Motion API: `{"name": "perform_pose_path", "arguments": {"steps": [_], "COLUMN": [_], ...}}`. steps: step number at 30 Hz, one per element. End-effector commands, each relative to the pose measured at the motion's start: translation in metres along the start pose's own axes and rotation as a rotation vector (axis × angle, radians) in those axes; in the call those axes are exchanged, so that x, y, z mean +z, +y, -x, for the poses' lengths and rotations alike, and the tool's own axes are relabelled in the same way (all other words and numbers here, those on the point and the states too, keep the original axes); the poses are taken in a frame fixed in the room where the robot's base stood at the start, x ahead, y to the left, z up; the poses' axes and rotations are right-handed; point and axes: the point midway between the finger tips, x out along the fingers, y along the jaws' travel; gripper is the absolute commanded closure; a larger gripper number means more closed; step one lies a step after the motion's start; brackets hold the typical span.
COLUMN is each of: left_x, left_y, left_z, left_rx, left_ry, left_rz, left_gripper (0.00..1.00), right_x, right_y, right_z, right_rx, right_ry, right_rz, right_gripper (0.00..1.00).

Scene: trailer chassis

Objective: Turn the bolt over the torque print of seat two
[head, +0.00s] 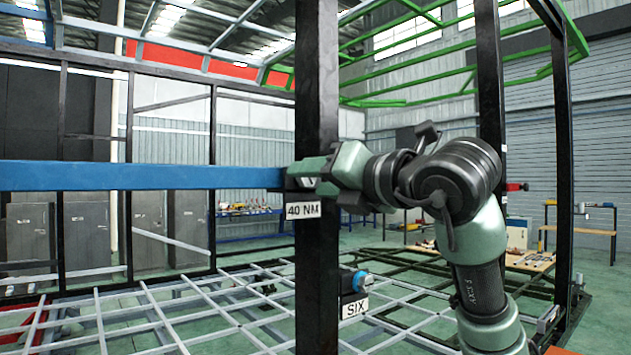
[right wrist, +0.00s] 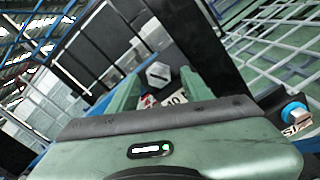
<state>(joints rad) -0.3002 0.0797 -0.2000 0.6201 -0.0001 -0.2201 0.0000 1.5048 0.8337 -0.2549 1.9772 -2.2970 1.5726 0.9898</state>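My right gripper (head: 308,176) is at the black upright post (head: 317,90), at the end of the blue beam (head: 140,176). In the right wrist view its two green fingers (right wrist: 160,84) stand apart. A light grey hex bolt head (right wrist: 158,73) shows between their tips; I cannot tell whether they touch it. A white print reading "40 NM" (head: 303,211) sits just below the gripper and partly shows in the right wrist view (right wrist: 174,100). The gripper hides the bolt in the head view. No "two" label is readable. My left gripper is not in view.
Lower on the post is a blue-and-black part (head: 355,282) above a "SIX" label (head: 354,307). A grey grid frame (head: 190,310) lies low in front. Green bars (head: 440,45) run overhead. More black posts stand at right. A workbench (head: 585,228) stands at the far right.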

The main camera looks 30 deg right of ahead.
Motion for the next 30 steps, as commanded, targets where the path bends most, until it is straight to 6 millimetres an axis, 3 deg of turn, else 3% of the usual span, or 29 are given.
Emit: {"name": "perform_pose_path", "arguments": {"steps": [5,18,30], "left_x": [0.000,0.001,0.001], "left_y": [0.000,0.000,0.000], "left_z": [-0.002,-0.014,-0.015], "left_rx": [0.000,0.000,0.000], "left_ry": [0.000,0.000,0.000], "left_rz": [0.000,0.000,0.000], "left_gripper": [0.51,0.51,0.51], "right_x": [0.001,0.001,0.001], "right_y": [0.000,-0.001,-0.001], "right_z": [0.006,0.073,0.081], "right_rx": [0.000,0.001,-0.001], "right_ry": [-0.003,-0.005,-0.001], "right_rz": [0.000,0.000,0.000], "right_gripper": [0.51,0.51,0.51]}}
